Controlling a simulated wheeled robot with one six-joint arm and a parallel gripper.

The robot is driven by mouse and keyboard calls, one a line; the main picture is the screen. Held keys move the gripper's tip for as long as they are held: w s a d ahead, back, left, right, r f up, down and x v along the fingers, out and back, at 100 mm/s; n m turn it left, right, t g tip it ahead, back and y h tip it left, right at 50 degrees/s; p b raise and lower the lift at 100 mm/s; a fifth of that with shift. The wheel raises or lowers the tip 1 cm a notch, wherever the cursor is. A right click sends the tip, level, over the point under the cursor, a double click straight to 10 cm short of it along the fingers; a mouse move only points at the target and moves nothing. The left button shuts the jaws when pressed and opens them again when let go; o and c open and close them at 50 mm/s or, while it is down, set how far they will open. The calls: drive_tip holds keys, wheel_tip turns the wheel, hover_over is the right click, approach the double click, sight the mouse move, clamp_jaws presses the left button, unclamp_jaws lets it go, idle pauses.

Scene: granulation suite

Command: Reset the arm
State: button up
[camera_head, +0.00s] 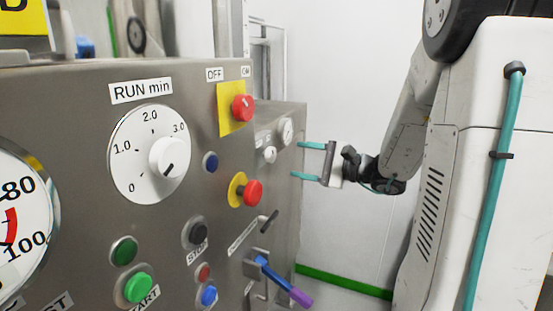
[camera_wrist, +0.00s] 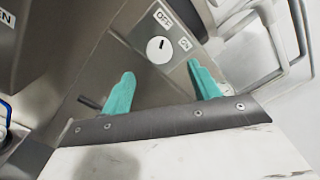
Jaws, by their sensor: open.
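My gripper (camera_head: 308,161) is at the right of the grey control panel (camera_head: 85,92) in the head view, with its teal fingers pointing left toward the panel's far end. In the wrist view my gripper (camera_wrist: 162,92) shows its two teal fingers spread wide apart with nothing between them. Beyond the fingers is a round white knob (camera_wrist: 159,49) on a metal face, with OFF and ON labels beside it. I cannot tell exactly how far the fingertips are from that face. My arm (camera_head: 408,128) reaches in from the right.
The panel carries a RUN min dial (camera_head: 149,154), a red rotary switch (camera_head: 243,108) on a yellow plate, a red mushroom button (camera_head: 252,193), a green START button (camera_head: 138,287) and a blue-purple lever (camera_head: 285,282). Metal frames (camera_wrist: 290,35) stand at right in the wrist view.

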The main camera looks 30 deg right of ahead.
drive_tip(key=s+a+f+n+g+h, duration=0.1)
drive_tip(key=s+a+f+n+g, duration=0.3)
drive_tip(key=s+a+g, duration=0.35)
drive_tip(key=s+a+f+n+g, duration=0.4)
drive_tip(key=s+a+g, duration=0.2)
drive_tip(key=s, duration=0.2)
drive_tip(key=s+a+r+n+h, duration=0.3)
drive_tip(key=s+n+h, duration=0.5)
drive_tip(key=s+n, duration=0.1)
drive_tip(key=shift+s+r+n+h, duration=0.4)
drive_tip(key=shift+s, duration=0.05)
